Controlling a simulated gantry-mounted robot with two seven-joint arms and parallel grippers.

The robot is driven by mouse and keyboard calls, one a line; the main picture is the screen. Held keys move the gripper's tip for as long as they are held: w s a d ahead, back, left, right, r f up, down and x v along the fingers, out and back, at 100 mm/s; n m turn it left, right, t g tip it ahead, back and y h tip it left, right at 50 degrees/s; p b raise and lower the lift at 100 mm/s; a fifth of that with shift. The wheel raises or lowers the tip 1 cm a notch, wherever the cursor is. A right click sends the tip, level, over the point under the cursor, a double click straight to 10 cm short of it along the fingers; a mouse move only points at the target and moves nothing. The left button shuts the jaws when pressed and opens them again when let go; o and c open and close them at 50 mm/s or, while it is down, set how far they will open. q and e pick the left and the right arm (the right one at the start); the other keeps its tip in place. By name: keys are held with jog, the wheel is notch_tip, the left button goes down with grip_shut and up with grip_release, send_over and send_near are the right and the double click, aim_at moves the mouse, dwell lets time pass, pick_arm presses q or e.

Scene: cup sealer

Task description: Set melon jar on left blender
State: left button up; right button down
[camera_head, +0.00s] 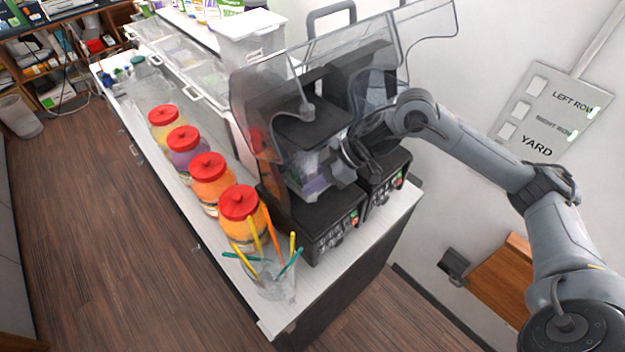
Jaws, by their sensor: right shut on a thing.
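A clear blender jar (306,181) with a dark lid and some purple and green showing on it is at the left blender (322,221), inside its transparent hood. My right gripper (343,168) reaches in from the right and is shut on the side of this jar, near its lower part. The jar looks roughly upright over the left blender's black base. I cannot tell whether it touches the base or hangs just above it. The hood and the gripper partly hide it. My left gripper is not in view.
The right blender (386,182) stands close beside the left one, under my right forearm. Several red-lidded jars (241,215) line the counter to the left. A glass of coloured sticks (268,278) stands at the counter's near end. Raised clear hoods (432,22) crowd the space above.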

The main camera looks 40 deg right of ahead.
jog(key=shift+w+r, duration=0.1)
jog(key=c, duration=0.9)
grip_release()
jog(key=shift+f, duration=0.4)
jog(key=shift+s+d+r, duration=0.3)
jog(key=shift+d+r, duration=0.05)
jog(key=shift+r, duration=0.05)
jog(key=b+v, duration=0.4)
jog(key=v, duration=0.6)
jog(key=shift+w+r+b, duration=0.1)
jog(key=shift+r+b, duration=0.05)
jog(key=shift+b, duration=0.15)
